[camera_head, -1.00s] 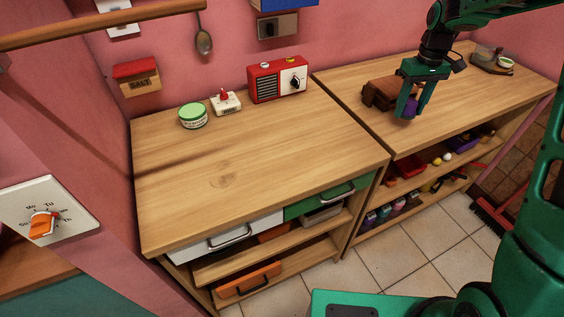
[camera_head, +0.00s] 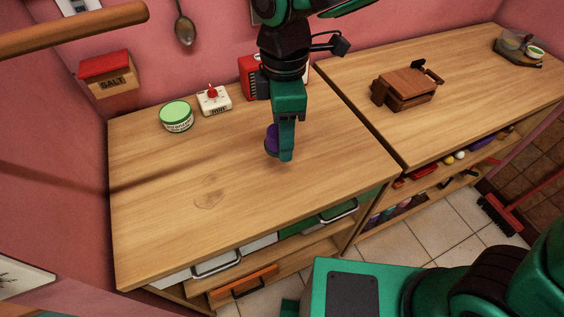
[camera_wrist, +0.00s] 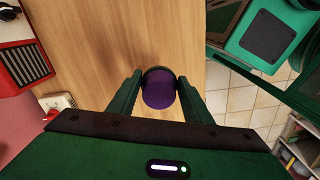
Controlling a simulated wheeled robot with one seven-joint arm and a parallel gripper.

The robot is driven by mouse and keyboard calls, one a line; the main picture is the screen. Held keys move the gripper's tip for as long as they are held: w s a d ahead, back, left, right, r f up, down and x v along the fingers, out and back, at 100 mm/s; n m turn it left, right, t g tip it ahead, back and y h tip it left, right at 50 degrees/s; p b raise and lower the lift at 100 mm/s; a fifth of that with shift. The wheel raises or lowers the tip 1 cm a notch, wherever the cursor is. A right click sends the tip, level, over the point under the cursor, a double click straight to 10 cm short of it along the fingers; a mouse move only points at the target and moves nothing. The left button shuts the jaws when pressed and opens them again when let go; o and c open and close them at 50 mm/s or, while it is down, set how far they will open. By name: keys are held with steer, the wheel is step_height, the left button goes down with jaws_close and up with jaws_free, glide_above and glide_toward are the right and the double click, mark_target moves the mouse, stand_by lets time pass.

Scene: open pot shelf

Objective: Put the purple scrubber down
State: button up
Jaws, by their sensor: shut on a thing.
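The purple scrubber (camera_head: 271,138) is in my gripper (camera_head: 281,155), over the left wooden counter (camera_head: 160,220) in the head view. Part of the scrubber is hidden behind a finger there. In the wrist view the scrubber (camera_wrist: 159,90) sits between the two green fingers of my gripper (camera_wrist: 159,85), which are shut on it. It has a purple round body and a dark rim. It is low over the bare wood; I cannot tell whether it touches.
A green-lidded tub (camera_head: 176,116), a white timer with a red knob (camera_head: 214,100) and a red radio (camera_head: 250,78) stand along the counter's back. A brown wooden object (camera_head: 404,90) is on the right counter (camera_head: 460,75). The left counter's middle and front are clear.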

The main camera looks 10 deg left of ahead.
mark_target(280, 181)
steer(key=shift+s+a+r+n, duration=0.1)
steer(key=shift+s+a+n, duration=0.1)
steer(key=shift+s, duration=0.2)
steer(key=shift+s+a+n, duration=0.1)
steer(key=shift+s+n, duration=0.1)
steer(key=shift+s, duration=0.15)
steer(key=shift+s+a, duration=0.1)
steer(key=shift+s, duration=0.15)
step_height(280, 181, down, 10)
steer(key=shift+w, duration=0.1)
steer(key=shift+f, duration=0.2)
